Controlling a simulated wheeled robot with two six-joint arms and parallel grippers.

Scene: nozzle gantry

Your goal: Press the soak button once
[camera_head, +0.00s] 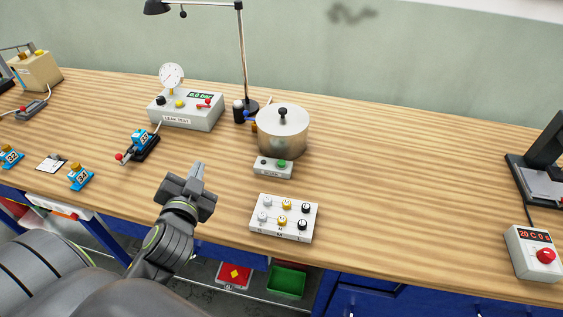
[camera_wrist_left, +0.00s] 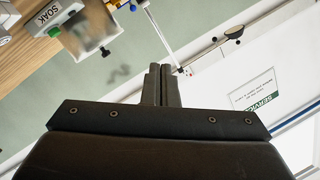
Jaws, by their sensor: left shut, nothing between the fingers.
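The soak box is a small light-grey box (camera_head: 273,169) in front of a lidded metal pot, with a green button (camera_head: 282,163) on its right and a dark spot on its left. In the left wrist view the box (camera_wrist_left: 50,15) shows tilted at the upper left, with its SOAK label and the green button (camera_wrist_left: 54,31). My left gripper (camera_head: 191,174) is above the table's front part, left of the box and apart from it. Its fingers (camera_wrist_left: 161,72) are shut together and empty. My right gripper is not in view.
The metal pot (camera_head: 282,132) stands right behind the soak box. A white tray with small knobbed parts (camera_head: 260,230) lies in front. A leak-test box with a gauge (camera_head: 188,112) and a lamp (camera_head: 242,60) stand behind. The table right of the pot is clear up to a red-button box (camera_head: 527,262).

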